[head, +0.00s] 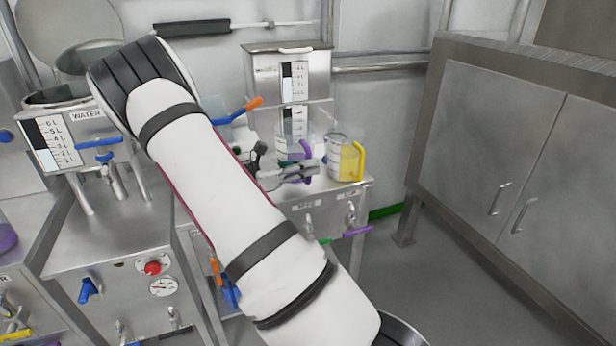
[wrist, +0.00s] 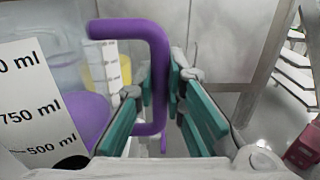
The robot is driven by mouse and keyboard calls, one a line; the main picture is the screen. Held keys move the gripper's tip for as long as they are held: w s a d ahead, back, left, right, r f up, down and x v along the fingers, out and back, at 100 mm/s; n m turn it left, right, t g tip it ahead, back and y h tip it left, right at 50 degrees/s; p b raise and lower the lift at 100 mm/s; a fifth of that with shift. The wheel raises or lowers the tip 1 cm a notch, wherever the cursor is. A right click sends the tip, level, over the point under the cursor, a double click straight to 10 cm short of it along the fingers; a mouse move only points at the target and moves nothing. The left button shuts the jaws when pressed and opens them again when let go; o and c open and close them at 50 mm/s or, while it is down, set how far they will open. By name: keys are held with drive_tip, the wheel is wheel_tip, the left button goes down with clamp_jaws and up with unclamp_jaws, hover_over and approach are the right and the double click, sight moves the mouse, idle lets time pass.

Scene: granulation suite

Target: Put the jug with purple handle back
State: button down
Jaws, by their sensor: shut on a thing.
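The jug with purple handle (head: 283,147) stands upright at the steel bench in the head view, partly hidden by my gripper (head: 306,170). In the wrist view its clear wall with black volume marks (wrist: 35,110) fills the left side, with purple contents inside. Its purple handle (wrist: 158,60) passes between the teal finger pads of my gripper (wrist: 160,100), which is shut on it. I cannot tell whether the jug's base touches the bench top.
A jug with a yellow handle (head: 345,160) stands just right of it. A steel dispenser with a scale (head: 290,75) stands behind. A tank marked WATER (head: 80,135) is at left. Steel cabinets (head: 500,150) stand at right, with open floor before them.

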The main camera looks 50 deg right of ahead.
drive_tip(key=shift+w+d+f+b, duration=0.1)
drive_tip(key=shift+d+f+b, duration=0.1)
drive_tip(key=shift+f, duration=0.7)
drive_tip(key=shift+w+d+f+b, duration=0.1)
drive_tip(key=shift+d+f, duration=0.1)
drive_tip(key=shift+f, duration=0.75)
drive_tip(key=c, duration=1.7)
unclamp_jaws()
drive_tip(key=shift+f, duration=0.1)
drive_tip(key=shift+o, duration=0.2)
